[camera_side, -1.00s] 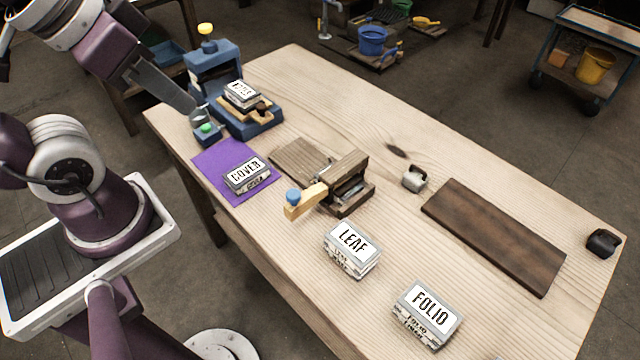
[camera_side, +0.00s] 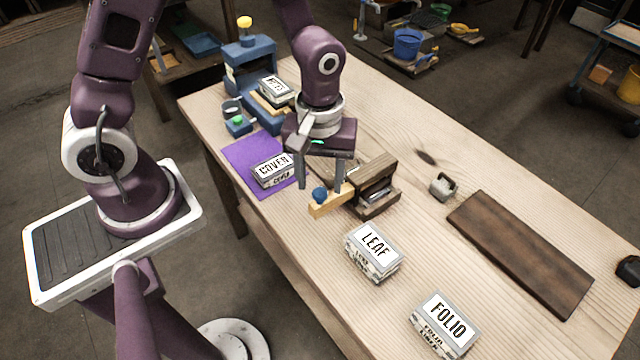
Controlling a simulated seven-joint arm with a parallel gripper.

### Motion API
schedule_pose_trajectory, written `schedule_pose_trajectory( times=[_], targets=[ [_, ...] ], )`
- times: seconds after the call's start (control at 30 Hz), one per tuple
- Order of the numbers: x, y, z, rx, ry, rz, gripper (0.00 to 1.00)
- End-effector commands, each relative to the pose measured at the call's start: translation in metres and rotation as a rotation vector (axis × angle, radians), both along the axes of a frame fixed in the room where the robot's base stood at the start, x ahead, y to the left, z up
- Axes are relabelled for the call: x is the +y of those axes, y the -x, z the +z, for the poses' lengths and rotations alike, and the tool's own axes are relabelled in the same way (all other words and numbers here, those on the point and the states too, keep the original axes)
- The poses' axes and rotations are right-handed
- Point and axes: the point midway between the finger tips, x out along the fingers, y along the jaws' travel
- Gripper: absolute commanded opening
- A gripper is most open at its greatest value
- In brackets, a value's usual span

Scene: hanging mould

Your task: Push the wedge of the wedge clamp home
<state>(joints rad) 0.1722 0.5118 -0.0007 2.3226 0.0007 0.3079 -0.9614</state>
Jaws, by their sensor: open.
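The wedge clamp (camera_side: 376,198) is a dark wooden block frame near the middle of the table. Its light wooden wedge (camera_side: 328,206) sticks out of the clamp's left side towards the table's front edge, with a blue knob (camera_side: 320,195) near its outer end. My gripper (camera_side: 320,187) points down over the wedge, its fingers apart and open. One finger is left of the blue knob and the other is by the wedge near the clamp. I cannot tell whether either finger touches the wedge. My gripper hides part of the clamp's board.
A COVER block (camera_side: 272,170) lies on a purple mat (camera_side: 243,150) to the left. A LEAF block (camera_side: 373,253) and a FOLIO block (camera_side: 443,322) stand to the right. A blue press (camera_side: 247,65) is behind. A dark board (camera_side: 520,253) lies at the right.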

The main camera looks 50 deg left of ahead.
Motion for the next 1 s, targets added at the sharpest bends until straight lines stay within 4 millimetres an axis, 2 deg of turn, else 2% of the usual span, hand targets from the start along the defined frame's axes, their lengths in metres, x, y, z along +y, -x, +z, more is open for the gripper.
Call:
schedule_pose_trajectory(
  times=[0.13,0.4,0.43,0.67,1.0],
  targets=[
    [0.0,0.0,-0.02,0.002,-0.001,-0.002,0.49],
    [0.0,0.0,-0.024,-0.001,0.0,-0.002,0.49],
    [0.0,0.0,-0.024,-0.001,0.0,-0.002,0.47],
    [0.0,0.0,-0.023,-0.001,0.0,-0.002,0.01],
    [0.0,0.0,-0.023,-0.001,0.0,-0.003,0.0]
  ],
)
